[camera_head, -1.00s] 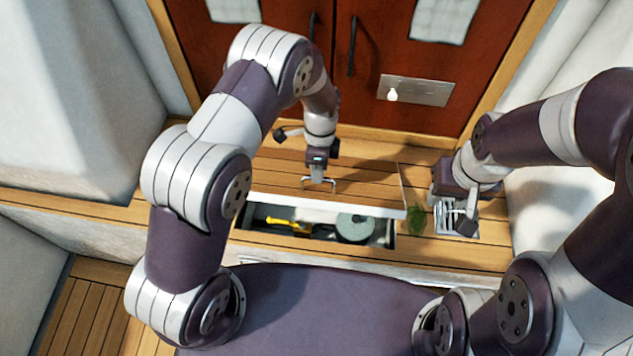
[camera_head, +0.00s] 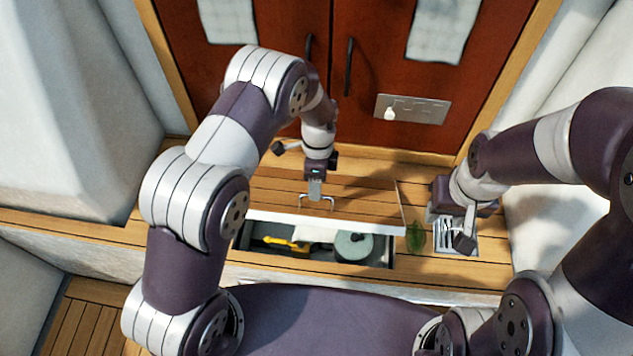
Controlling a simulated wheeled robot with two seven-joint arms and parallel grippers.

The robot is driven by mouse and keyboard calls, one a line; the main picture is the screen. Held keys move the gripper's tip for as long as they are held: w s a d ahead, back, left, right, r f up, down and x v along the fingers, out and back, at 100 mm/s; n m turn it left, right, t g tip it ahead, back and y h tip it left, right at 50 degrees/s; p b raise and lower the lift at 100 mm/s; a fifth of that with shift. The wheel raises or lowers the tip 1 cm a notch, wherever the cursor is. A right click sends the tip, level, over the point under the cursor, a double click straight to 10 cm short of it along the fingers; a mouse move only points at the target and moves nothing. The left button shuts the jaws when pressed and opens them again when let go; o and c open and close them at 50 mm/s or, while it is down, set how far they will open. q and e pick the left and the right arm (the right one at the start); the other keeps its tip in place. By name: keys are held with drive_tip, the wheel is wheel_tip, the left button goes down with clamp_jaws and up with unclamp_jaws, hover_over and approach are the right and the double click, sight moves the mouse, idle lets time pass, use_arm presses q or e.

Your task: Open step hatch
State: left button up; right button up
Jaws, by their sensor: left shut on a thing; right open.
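The step hatch (camera_head: 350,199) is a slatted wooden lid with a pale front edge. It is raised and tilted, and the compartment (camera_head: 381,257) beneath shows in front of it. A small metal handle (camera_head: 328,202) stands on the lid. My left gripper (camera_head: 316,197) is shut on this handle; the fingertips are small in the picture. In the compartment lie a yellow-handled tool (camera_head: 287,243) and a grey-green round roll (camera_head: 353,246). My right gripper (camera_head: 463,240) is open, above a metal grille at the right of the step, and its fingers are partly hidden.
A green leafy item (camera_head: 415,236) lies on the step right of the hatch. The metal grille (camera_head: 444,233) is beside it. Red-brown doors (camera_head: 370,60) with dark handles and a metal plate (camera_head: 411,109) close off the back. White padded walls flank both sides.

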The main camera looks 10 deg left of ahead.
use_arm(q)
drive_tip(key=shift+w+f, duration=0.1)
drive_tip(key=shift+w, duration=0.1)
idle(0.3)
wheel_tip(320, 180, up, 13)
drive_tip(key=w+p, duration=0.2)
drive_tip(key=shift+f, duration=0.2)
idle(0.4)
